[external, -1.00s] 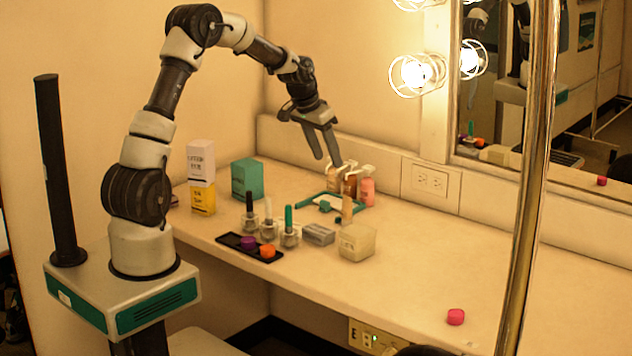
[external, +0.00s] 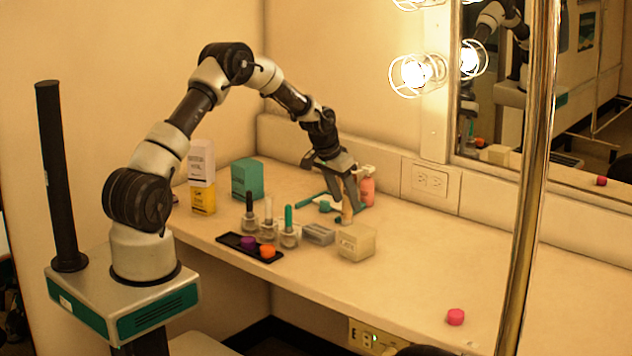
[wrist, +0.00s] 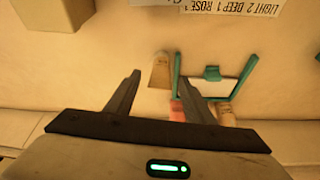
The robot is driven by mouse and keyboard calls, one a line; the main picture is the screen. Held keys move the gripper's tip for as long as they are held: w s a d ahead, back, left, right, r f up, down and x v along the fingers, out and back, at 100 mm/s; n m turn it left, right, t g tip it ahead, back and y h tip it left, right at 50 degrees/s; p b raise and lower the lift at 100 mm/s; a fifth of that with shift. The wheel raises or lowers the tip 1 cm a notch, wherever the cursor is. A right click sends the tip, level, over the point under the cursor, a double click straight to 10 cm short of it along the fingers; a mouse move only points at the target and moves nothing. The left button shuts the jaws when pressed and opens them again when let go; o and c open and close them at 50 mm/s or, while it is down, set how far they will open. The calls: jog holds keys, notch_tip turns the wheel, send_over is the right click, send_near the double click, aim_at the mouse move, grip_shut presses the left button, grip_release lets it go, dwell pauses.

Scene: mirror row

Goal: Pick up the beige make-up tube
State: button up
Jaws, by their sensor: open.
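The beige make-up tube (external: 347,214) stands upright on the counter just behind the cream box. In the wrist view the tube (wrist: 160,72) appears between the tips of my fingers, with a gap on each side. My gripper (external: 348,205) is open and points down at the tube. It also shows in the wrist view (wrist: 159,82). In the external view the fingers partly hide the tube, and I cannot tell how far down they reach along it.
The cream box (external: 357,241) and a grey box (external: 318,234) stand close in front. A teal-framed item (wrist: 215,85) and a pink bottle (external: 367,188) are close behind. Nail polish bottles (external: 289,232) and a black tray (external: 240,246) lie left. The counter to the right is mostly clear.

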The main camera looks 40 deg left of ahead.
jog(key=shift+w+f, duration=0.2)
jog(key=shift+f, duration=0.15)
jog(key=c, duration=1.1)
jog(key=shift+r, duration=0.1)
